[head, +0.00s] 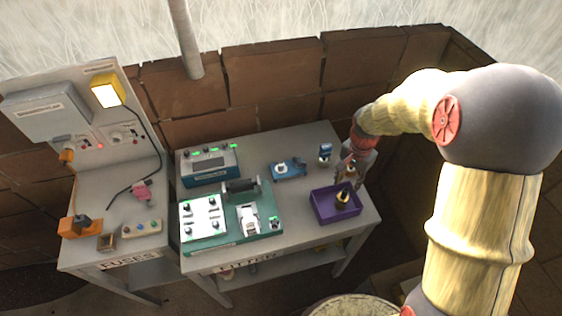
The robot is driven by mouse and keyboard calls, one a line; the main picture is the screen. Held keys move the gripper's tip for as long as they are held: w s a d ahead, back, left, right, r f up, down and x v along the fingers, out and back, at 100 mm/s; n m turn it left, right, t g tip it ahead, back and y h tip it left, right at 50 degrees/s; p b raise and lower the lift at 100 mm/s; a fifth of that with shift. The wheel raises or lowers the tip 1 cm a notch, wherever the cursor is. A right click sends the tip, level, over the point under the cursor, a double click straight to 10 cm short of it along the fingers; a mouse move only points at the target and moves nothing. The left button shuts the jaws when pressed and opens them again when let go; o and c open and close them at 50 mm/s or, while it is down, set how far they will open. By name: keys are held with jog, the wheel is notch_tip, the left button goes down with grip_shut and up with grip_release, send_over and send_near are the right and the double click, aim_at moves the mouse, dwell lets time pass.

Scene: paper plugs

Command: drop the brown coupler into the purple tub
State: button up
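The purple tub (322,213) sits at the right end of the right-hand bench. A small dark piece with a pale yellow lower part (342,199) is in the tub. My gripper (347,174) points down above the tub's back edge. A small brownish piece (347,172) shows at its fingertips and may be the brown coupler. It is too small here to tell whether the fingers are closed on it.
A teal panel (190,244) with white modules and a blue-grey box (210,170) with green lights stand left of the tub. A blue device (288,168) and a small upright unit (324,153) stand behind it. The fuses bench (85,255) is at far left.

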notch_tip(320, 180, up, 9)
jog(key=shift+r, duration=0.15)
dwell(0.6)
jog(key=s+r+n+t+b, duration=0.2)
jog(key=s+r+n+b, duration=0.1)
jog(key=s, duration=0.8)
jog(key=s+r+n+t+b, duration=0.3)
jog(key=s+r+n+b, duration=0.1)
jog(key=s, duration=0.7)
notch_tip(320, 180, up, 2)
jog(key=shift+r+n+t, duration=0.1)
jog(key=shift+n+t, duration=0.2)
jog(key=shift+n, duration=0.4)
